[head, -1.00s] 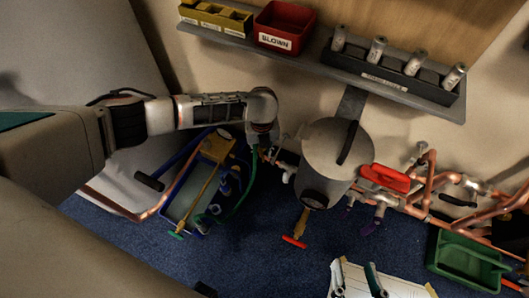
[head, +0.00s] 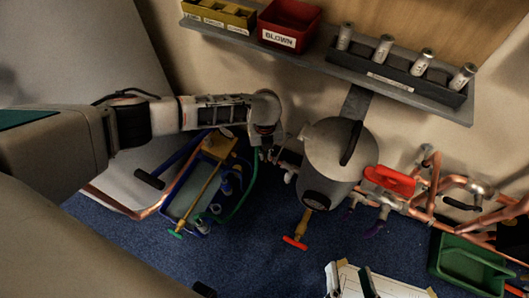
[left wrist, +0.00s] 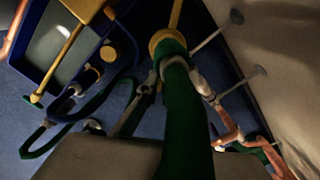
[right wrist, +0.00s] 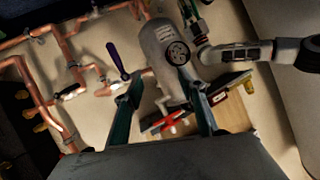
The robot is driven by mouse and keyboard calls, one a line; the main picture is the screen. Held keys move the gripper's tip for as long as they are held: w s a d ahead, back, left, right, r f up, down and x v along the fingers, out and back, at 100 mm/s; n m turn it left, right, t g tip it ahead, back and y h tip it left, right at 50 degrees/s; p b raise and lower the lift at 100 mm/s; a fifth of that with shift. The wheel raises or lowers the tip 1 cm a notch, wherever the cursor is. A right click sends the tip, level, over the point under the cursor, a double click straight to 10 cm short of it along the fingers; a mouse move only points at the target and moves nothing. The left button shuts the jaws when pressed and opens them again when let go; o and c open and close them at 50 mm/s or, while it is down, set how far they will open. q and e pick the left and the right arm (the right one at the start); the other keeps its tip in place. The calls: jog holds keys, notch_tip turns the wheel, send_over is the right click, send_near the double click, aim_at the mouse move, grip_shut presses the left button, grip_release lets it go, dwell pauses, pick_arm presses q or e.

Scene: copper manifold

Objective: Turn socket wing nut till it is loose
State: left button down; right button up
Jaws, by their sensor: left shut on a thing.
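My left gripper (head: 268,156) is at the pipe fittings left of the grey tank (head: 338,155). In the left wrist view its fingers (left wrist: 172,78) are closed around a small grey fitting, which I take to be the socket wing nut (left wrist: 170,62). A green part and a yellow collar (left wrist: 168,42) hide most of it, so I cannot tell how tight it sits. In the right wrist view my right gripper (right wrist: 164,108) is open, with its two dark green fingers apart and nothing between them.
A green bin (head: 465,258) stands front right. A shelf (head: 345,70) hangs above.

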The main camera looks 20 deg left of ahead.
pick_arm(q)
jog(key=w+n, duration=0.1)
jog(key=n, duration=0.2)
jog(key=w+d+n, duration=0.1)
jog(key=n, duration=0.3)
jog(key=w+d+n+p, duration=0.1)
jog(key=w+n, duration=0.1)
jog(key=n, duration=0.2)
jog(key=shift+d+f, duration=0.1)
jog(key=shift+f, duration=0.05)
jog(key=n, duration=0.1)
jog(key=w+n, duration=0.1)
jog(key=n, duration=0.1)
jog(key=w+n, duration=0.1)
jog(key=n, duration=0.1)
jog(key=shift+a+b, duration=0.3)
jog(key=shift+b, duration=0.1)
pick_arm(e)
jog(key=shift+d, duration=0.3)
pick_arm(q)
jog(key=shift+w, duration=0.1)
jog(key=c, duration=2.2)
grip_release()
pick_arm(e)
jog(key=shift+n, duration=0.3)
pick_arm(q)
jog(key=shift+r, duration=0.2)
